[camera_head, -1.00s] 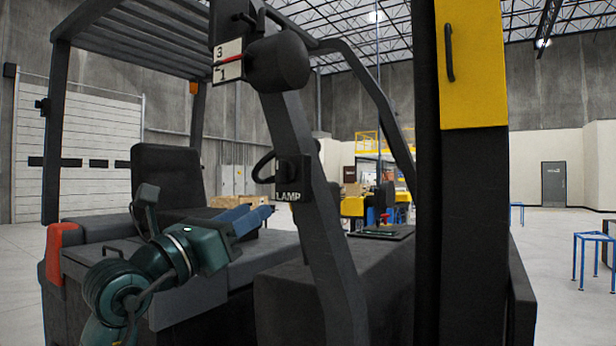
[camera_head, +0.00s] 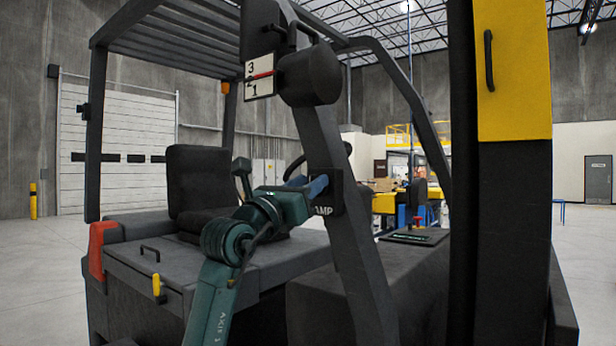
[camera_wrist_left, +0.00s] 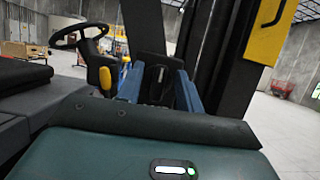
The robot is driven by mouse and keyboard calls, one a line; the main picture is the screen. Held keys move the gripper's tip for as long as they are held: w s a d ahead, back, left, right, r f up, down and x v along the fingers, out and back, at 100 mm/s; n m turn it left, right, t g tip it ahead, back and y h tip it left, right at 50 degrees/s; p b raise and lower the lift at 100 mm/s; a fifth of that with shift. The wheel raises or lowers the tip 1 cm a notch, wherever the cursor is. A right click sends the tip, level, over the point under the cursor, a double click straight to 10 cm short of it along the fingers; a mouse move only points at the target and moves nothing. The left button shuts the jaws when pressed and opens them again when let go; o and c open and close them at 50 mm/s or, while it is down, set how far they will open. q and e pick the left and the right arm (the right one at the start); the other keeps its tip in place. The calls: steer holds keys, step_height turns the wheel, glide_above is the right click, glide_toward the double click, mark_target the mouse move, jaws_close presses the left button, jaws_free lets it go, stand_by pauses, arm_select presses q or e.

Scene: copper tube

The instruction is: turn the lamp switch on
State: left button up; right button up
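The lamp switch box (camera_head: 336,193) is black and sits on the forklift's slanted front pillar. Its white label is partly covered, so only "AMP" reads. My left gripper (camera_head: 316,186) reaches from the lower left, and its blue fingers are in front of the box's left side. In the left wrist view the two blue fingers (camera_wrist_left: 158,92) are apart, with the dark switch box (camera_wrist_left: 152,66) and a small grey lever (camera_wrist_left: 160,74) between them. Whether a finger touches the lever I cannot tell. My right gripper is not in view.
The slanted pillar (camera_head: 362,270) rises right beside the gripper. A dark rounded housing (camera_head: 310,77) with a numbered plate (camera_head: 259,77) is above. The seat (camera_head: 200,190) and steering wheel (camera_wrist_left: 78,37) are behind. A yellow panel (camera_head: 512,70) stands at the right.

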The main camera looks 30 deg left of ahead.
arm_select(q)
steer(key=shift+w, duration=0.25)
steer(key=shift+c, duration=0.6)
jaws_close()
